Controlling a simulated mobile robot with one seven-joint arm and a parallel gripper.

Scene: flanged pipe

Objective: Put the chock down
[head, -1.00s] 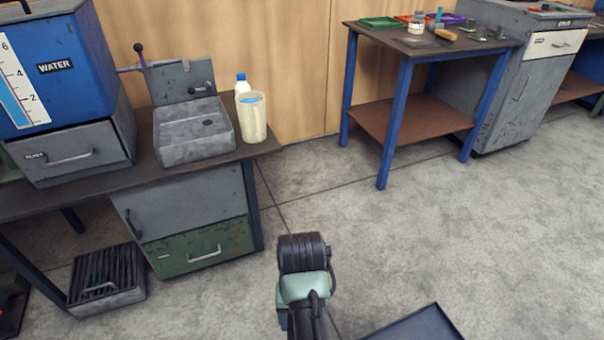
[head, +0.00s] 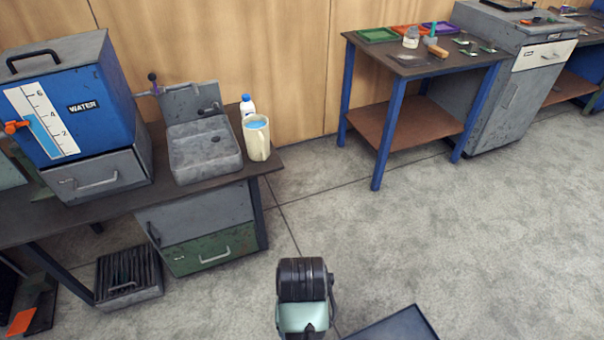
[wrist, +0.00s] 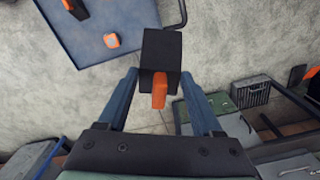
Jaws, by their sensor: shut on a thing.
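The chock (wrist: 161,52), a black block with an orange handle, is between the blue fingers of my gripper (wrist: 160,76) in the wrist view. The fingers are shut on its sides, and the orange handle points back toward the palm. The chock hangs over the floor beside a blue tray (wrist: 95,45), apart from it as far as I can tell. In the head view my gripper and the chock are hidden; only my dark arm link shows at the bottom.
The tray also shows at the bottom of the head view (head: 398,330). On it lie a small orange piece (wrist: 111,40) and a black and orange item (wrist: 75,8). A sink bench (head: 255,165) stands left, a blue-legged table (head: 378,150) back right. Open floor lies between.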

